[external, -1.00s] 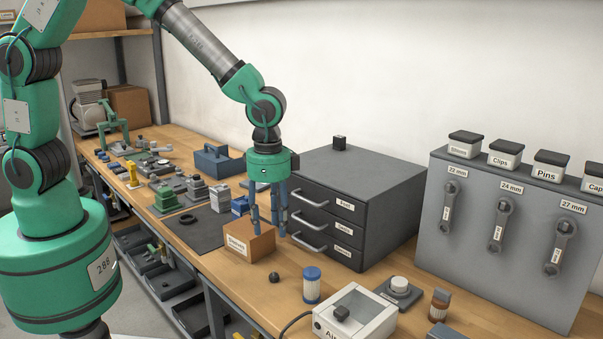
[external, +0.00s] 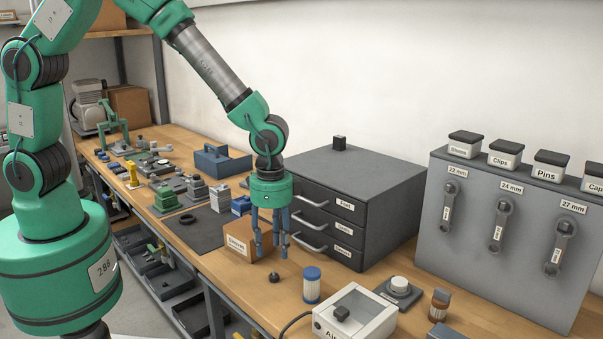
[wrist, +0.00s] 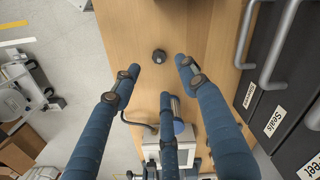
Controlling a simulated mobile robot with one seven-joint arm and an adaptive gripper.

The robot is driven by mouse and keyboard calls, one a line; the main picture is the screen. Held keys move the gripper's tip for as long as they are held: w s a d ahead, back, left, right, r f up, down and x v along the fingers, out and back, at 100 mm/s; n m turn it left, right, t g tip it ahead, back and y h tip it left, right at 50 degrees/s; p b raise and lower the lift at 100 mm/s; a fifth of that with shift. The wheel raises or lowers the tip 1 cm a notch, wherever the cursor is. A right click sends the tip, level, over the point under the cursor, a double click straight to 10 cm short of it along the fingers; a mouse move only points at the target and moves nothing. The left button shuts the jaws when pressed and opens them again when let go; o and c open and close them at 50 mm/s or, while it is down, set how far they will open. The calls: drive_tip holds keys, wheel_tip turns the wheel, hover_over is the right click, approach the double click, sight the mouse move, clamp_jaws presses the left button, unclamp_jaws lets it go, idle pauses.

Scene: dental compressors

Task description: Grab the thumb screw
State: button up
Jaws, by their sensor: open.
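A small dark round knob, which looks like the thumb screw (external: 274,277), lies on the wooden bench in front of the cardboard box. In the wrist view the thumb screw (wrist: 159,56) sits on bare wood, just beyond the fingertips. My three-fingered gripper (external: 271,252) points down above the bench, slightly behind and above the thumb screw. In the wrist view my gripper (wrist: 160,76) has its blue fingers spread, with nothing between them. The thumb screw is not touched.
The cardboard box (external: 240,246) stands close on the left, and the dark drawer cabinet (external: 378,200) with protruding handles is behind right. A blue-and-white jar (external: 312,287) and a white box (external: 362,312) stand to the right. Bare wood surrounds the thumb screw.

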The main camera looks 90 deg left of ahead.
sight(274, 276)
drive_tip(key=shift+f, duration=1.5)
drive_tip(key=shift+f+b, duration=0.7)
drive_tip(key=shift+f, duration=1.9)
drive_tip(key=c, duration=0.9)
